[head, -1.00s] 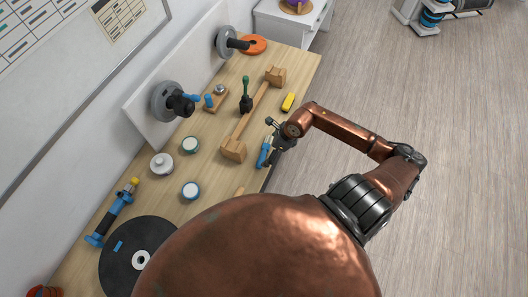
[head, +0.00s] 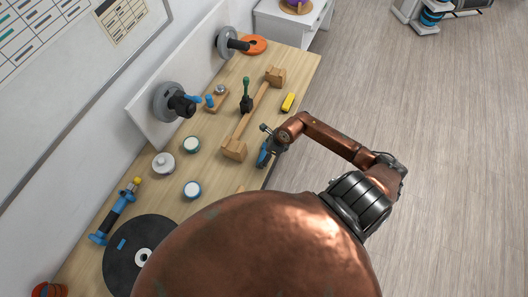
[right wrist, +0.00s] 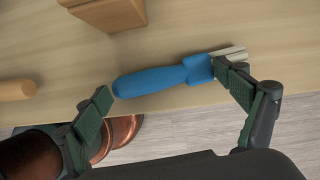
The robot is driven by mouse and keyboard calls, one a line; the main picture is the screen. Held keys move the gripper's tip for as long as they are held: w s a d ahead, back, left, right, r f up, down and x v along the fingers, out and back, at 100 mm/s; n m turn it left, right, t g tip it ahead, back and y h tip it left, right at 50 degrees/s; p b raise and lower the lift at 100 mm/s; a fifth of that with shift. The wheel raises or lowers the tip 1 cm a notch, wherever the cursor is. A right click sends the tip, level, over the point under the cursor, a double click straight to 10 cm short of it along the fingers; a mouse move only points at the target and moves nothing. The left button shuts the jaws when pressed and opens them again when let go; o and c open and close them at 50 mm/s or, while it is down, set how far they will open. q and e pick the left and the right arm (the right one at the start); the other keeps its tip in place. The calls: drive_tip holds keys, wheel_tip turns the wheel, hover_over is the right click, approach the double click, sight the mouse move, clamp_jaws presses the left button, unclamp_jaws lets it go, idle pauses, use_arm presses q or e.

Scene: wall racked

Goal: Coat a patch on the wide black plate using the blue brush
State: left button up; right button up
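The wide black plate (head: 120,270) is a dark disc with a white centre, lying flat at the near left end of the bench, with a small blue mark on it. The blue brush (right wrist: 155,80) lies near the bench's front edge, its pale bristles pointing right in the right wrist view. It shows partly in the head view (head: 262,158), mostly covered by my right gripper (head: 268,144). In the right wrist view, my right gripper (right wrist: 165,83) is open, one finger near the handle's end and the other by the bristles. My left gripper is out of view.
A wooden mallet (head: 254,117), a yellow block (head: 288,102), two small jars (head: 192,189) and (head: 191,144), and a blue-black tool (head: 117,212) lie on the bench. Pegs with flanges (head: 175,102) stick out from the backboard.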

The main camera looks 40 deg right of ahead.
drive_tip(key=shift+s, duration=0.15)
drive_tip(key=c, duration=0.7)
drive_tip(key=shift+c, duration=0.3)
drive_tip(key=shift+s+f, duration=0.15)
drive_tip(key=shift+f, duration=0.05)
drive_tip(key=shift+c, duration=0.2)
drive_tip(key=shift+d+r+b, duration=0.1)
drive_tip(key=shift+r+b, duration=0.2)
drive_tip(key=c, duration=0.4)
drive_tip(key=shift+w+d+r+b, duration=0.1)
drive_tip(key=shift+w+r+b, duration=0.1)
drive_tip(key=shift+r+b, duration=0.75)
drive_tip(key=c, duration=0.4)
drive_tip(key=shift+s+d+r+b, duration=0.25)
drive_tip(key=shift+s+r+b, duration=0.15)
drive_tip(key=shift+s+r, duration=1.65)
drive_tip(key=shift+s+d+r+b, duration=0.2)
drive_tip(key=shift+s+r+b, duration=0.2)
drive_tip(key=shift+s+r, duration=1.65)
drive_tip(key=shift+s+d+r+b, duration=0.35)
drive_tip(key=shift+s+r, duration=1)
drive_tip(key=shift+s, duration=1.4)
